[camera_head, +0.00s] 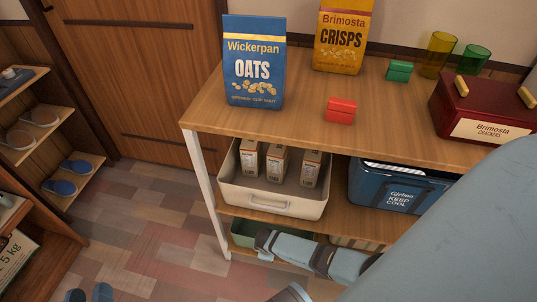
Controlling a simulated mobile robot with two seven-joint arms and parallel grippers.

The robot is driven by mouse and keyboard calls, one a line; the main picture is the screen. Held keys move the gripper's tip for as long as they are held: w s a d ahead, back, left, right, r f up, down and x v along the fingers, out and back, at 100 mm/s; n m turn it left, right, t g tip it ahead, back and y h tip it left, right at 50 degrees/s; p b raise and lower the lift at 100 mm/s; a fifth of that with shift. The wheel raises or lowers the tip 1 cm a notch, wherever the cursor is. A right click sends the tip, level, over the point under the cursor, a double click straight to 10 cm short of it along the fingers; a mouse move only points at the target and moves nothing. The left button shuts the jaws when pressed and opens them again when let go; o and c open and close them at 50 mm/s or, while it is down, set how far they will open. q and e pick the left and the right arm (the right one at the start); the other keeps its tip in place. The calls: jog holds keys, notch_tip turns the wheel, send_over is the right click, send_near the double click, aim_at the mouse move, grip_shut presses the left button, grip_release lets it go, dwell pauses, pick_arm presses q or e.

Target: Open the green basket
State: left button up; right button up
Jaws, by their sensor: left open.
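The green basket (240,236) is on the lowest shelf, under the wooden shelving unit's left end. Only its left part shows; the rest is hidden behind my arm. My left gripper (264,243) is open, at the basket's front. I cannot tell whether it touches the basket. My right gripper is not in view.
A cream drawer-like bin (270,200) with several cartons sits on the shelf above, beside a blue cooler (385,187). Oats (254,60), crisps (341,35) and a dark red box (483,108) stand on top. Open floor (150,230) lies to the left.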

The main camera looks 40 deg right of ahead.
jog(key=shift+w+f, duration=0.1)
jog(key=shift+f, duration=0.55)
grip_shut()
pick_arm(q)
jog(key=shift+d+r+t+h, duration=0.25)
jog(key=shift+r+t+h, duration=0.05)
jog(key=shift+r, duration=0.45)
